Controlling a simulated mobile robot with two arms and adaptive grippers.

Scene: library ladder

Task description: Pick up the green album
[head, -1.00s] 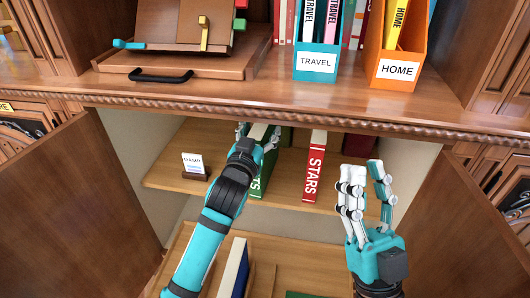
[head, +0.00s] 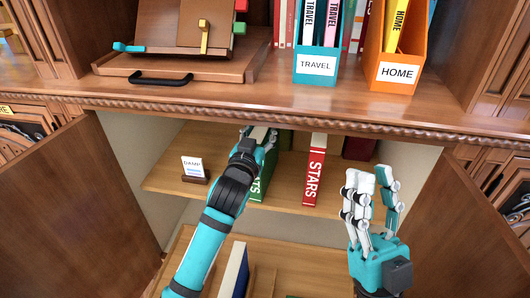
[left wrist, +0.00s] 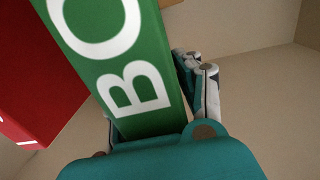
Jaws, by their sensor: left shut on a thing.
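The green album (head: 260,186) stands upright on the cabinet's upper inner shelf, its lower spine showing white letters. My left gripper (head: 258,134) reaches in from the front and is shut on the album's upper part, with its hand hiding much of the spine. In the left wrist view the album (left wrist: 120,65) runs into the grip, with a finger along its right side; the other finger is mostly hidden. My right gripper (head: 370,175) is open and empty, in front of the shelf at the right.
A red STARS book (head: 315,165) stands to the right of the album, with a gap between. A small DAMP card (head: 194,168) stands on the left. The thick counter edge (head: 330,118) overhangs the shelf. Open doors (head: 75,200) flank the cabinet. A dark blue book (head: 233,270) stands below.

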